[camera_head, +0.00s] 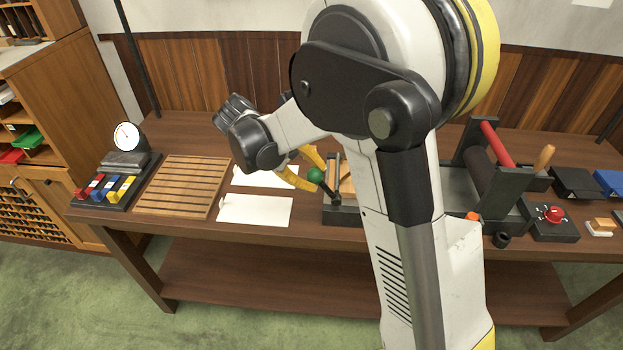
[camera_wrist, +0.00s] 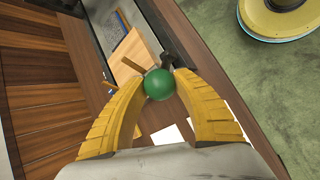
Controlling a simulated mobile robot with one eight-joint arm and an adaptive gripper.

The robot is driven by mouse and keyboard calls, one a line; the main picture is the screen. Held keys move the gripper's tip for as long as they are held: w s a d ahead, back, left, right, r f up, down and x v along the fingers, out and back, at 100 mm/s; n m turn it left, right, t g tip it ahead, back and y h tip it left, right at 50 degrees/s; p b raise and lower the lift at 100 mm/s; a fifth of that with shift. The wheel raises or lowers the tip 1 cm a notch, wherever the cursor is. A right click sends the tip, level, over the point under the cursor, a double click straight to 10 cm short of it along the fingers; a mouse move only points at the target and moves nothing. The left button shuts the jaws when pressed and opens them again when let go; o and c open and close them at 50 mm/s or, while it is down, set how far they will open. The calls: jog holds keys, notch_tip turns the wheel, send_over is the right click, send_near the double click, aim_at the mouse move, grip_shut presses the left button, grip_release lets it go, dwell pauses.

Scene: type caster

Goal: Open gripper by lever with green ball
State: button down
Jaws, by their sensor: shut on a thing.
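The green ball (camera_head: 315,174) sits at the end of a thin dark lever at the left end of the type caster (camera_head: 343,217) on the bench. In the wrist view the green ball (camera_wrist: 159,84) is between the yellow fingers of my gripper (camera_wrist: 160,86), which touch it on both sides. My gripper (camera_head: 308,172) also shows in the head view, shut on the ball. A wooden block (camera_wrist: 138,58) of the caster lies just beyond the ball. My arm hides the middle of the caster in the head view.
White sheets (camera_head: 255,209) and a slatted wooden tray (camera_head: 180,187) lie left of the caster. A dial gauge (camera_head: 126,137) and colored keys (camera_head: 105,188) stand farther left. A red roller (camera_head: 500,143) and a red button box (camera_head: 553,214) are at the right.

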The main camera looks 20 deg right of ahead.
dwell(0.4)
jog(key=c, duration=0.9)
grip_release()
jog(key=shift+a+f, duration=0.1)
jog(key=shift+c, duration=0.2)
jog(key=v, duration=1.2)
